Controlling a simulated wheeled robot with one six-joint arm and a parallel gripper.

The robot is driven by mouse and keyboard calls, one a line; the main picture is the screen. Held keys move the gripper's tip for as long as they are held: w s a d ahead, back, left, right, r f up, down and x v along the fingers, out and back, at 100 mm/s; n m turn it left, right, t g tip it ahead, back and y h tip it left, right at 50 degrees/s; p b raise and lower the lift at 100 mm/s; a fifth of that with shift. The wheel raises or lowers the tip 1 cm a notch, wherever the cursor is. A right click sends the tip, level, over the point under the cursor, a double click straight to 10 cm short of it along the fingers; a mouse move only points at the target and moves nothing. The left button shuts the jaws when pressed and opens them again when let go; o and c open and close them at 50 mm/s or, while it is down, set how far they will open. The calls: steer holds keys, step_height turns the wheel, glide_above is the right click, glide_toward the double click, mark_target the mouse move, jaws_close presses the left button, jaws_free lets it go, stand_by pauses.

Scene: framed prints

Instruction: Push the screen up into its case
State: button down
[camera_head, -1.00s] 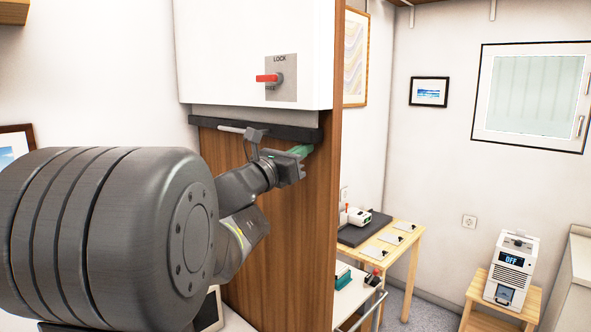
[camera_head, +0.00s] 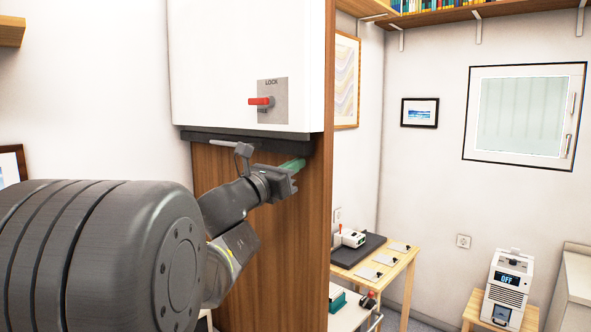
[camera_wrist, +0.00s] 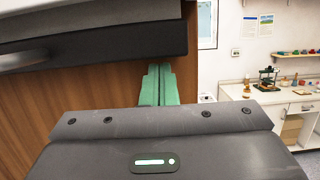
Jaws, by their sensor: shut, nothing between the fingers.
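The white screen case (camera_head: 225,65) hangs on a brown wooden panel, with a red-handled LOCK switch (camera_head: 262,101) on its front. The screen's dark bottom bar (camera_head: 225,140) lies close under the case, with no pale strip clearly visible between them. The bar also fills the upper left of the wrist view (camera_wrist: 110,40). My gripper (camera_head: 292,164) is shut and empty, its green fingers just below the bar's right part. The fingers show in the wrist view (camera_wrist: 157,85) in front of the wood; whether they touch the bar I cannot tell.
The wooden panel (camera_head: 290,240) stands behind my gripper and ends at its right edge. Beyond it are a small table (camera_head: 400,262) with devices and a cooler-like box (camera_head: 507,280) on a stool. A counter (camera_wrist: 290,98) shows right in the wrist view.

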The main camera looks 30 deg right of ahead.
step_height(320, 180, down, 4)
steer(key=shift+r+b, duration=0.25)
steer(key=shift+b, duration=0.8)
steer(key=b+v, duration=0.2)
steer(key=v, duration=0.8)
steer(key=shift+b, duration=0.35)
steer(key=shift+d+r, duration=0.1)
steer(key=shift+r, duration=0.05)
steer(key=p+x, duration=0.4)
steer(key=x, duration=0.6)
steer(key=shift+d+r, duration=0.2)
steer(key=shift+r, duration=0.05)
steer(key=shift+a+r+p, duration=0.2)
steer(key=shift+r+p, duration=0.55)
steer(key=shift+r, duration=0.3)
steer(key=shift+a+r+p, duration=0.15)
steer(key=shift+r+p, duration=0.55)
steer(key=shift+r, duration=0.05)
